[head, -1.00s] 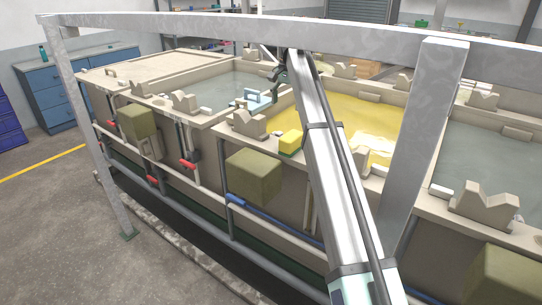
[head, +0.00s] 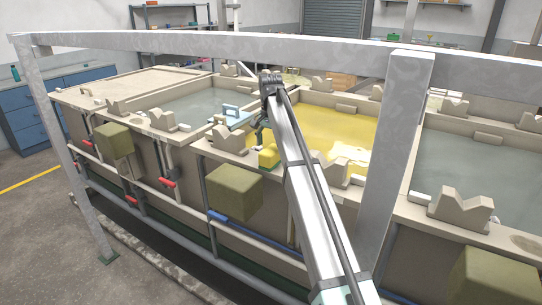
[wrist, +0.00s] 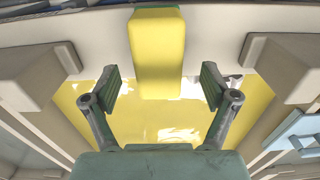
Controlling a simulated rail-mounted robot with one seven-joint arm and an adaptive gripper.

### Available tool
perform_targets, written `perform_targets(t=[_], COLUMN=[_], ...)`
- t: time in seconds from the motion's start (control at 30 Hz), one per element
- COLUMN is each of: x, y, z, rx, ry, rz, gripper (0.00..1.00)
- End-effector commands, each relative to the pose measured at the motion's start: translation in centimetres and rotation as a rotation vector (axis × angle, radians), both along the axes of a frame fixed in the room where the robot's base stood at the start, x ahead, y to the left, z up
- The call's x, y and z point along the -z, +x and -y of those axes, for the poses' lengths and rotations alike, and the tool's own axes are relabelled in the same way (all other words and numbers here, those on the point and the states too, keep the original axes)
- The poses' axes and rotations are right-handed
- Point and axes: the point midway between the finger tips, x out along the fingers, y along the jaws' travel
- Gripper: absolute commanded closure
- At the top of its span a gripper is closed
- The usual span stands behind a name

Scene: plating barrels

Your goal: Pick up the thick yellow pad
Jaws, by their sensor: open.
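The thick yellow pad (head: 268,158) is a small block with a green layer at its base. It rests on the front ledge of the tank holding yellow liquid. In the wrist view the pad (wrist: 157,50) is at top centre, its near end reaching over the yellow liquid. My gripper (wrist: 160,86) is open and empty, one finger toward each side of the pad's near end. In the head view my gripper (head: 261,128) hangs just above and behind the pad. I cannot tell whether the fingers are level with it.
Beige V-shaped cradles (head: 228,139) stand on the ledge on both sides of the pad. A light blue handled piece (head: 230,116) lies to the left. Yellow liquid (head: 340,128) fills the tank behind. A galvanised post (head: 396,150) and top beam (head: 200,30) frame the area.

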Motion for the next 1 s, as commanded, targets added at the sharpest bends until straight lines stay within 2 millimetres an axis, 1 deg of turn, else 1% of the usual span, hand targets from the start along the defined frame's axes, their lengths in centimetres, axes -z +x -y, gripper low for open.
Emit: perform_targets(t=[0.17,0.23,0.53,0.63,0.8,0.87,0.9,0.97,1.0], x=[0.6,1.2,5.0,5.4,5.5,5.4,5.4,5.4,5.4], y=[-0.1,-0.1,-0.2,-0.1,-0.1,-0.1,-0.1,-0.1,-0.1], z=[0.0,0.1,0.2,0.2,0.2,0.2,0.2,0.2,0.2], rx=[0.0,0.0,0.0,0.0,0.0,0.0,0.0,0.0,0.0], ry=[0.0,0.0,0.0,0.0,0.0,0.0,0.0,0.0,0.0], rz=[0.0,0.0,0.0,0.001,0.001,0.001,0.001,0.001,0.001], gripper=[0.15,0.15,0.15,0.15,0.15,0.36,0.5,0.71,0.79])
